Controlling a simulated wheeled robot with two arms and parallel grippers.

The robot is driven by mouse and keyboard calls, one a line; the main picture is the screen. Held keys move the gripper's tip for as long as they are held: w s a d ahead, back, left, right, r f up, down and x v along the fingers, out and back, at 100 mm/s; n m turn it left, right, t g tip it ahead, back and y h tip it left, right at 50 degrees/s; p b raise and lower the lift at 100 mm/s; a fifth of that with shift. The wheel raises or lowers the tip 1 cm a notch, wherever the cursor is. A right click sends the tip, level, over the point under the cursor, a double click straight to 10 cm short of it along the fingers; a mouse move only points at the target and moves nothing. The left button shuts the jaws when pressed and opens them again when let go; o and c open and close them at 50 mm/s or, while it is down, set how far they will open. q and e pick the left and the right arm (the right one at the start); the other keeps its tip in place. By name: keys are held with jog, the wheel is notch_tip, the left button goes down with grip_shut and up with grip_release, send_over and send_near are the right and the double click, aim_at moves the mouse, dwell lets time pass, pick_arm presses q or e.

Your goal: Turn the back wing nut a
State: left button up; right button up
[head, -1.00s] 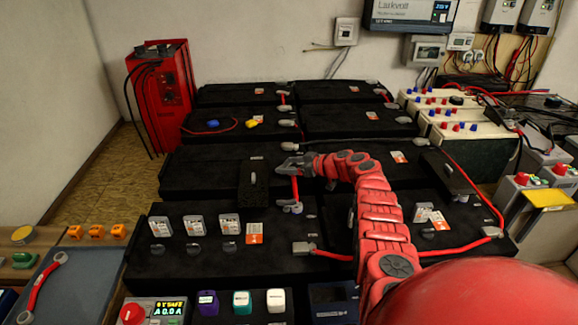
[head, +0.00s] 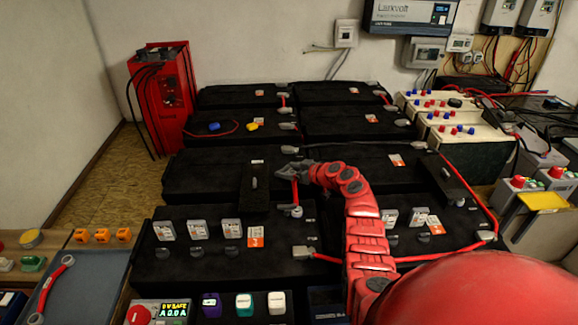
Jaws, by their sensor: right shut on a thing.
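My right gripper (head: 284,177) is at the back end of a short red cable link on the middle black batteries. It is shut on the small back wing nut there, which its jaws hide. The short red link (head: 295,190) runs from under the jaws toward the front. A grey terminal piece (head: 296,211) sits at its front end, clear of the gripper. My red right arm reaches in from the lower right and covers part of the right-hand batteries. My left gripper is not in view.
A black upright bar (head: 254,187) stands just left of the gripper. Several white-labelled boxes (head: 197,229) stand on the front left battery. A red charger (head: 161,98) stands at the back left. A blue-grey tray (head: 72,282) holds another red cable link (head: 51,287).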

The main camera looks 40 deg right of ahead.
jog(key=shift+a+r+m+h+p, duration=0.1)
jog(key=shift+a+m+h+p, duration=0.15)
jog(key=shift+m+h+p, duration=0.85)
jog(key=shift+a+r+m+h+p, duration=0.15)
jog(key=shift+m+h+p, duration=0.4)
jog(key=shift+p, duration=0.9)
jog(key=shift+f+m+h+p, duration=0.2)
jog(key=shift+m+h+p, duration=0.25)
jog(key=shift+h+p, duration=0.45)
jog(key=o, duration=1.3)
jog(key=shift+s+a+r, duration=0.1)
jog(key=shift+s+a, duration=0.05)
jog(key=shift+s, duration=0.35)
jog(key=v, duration=1.6)
jog(key=shift+s, duration=0.2)
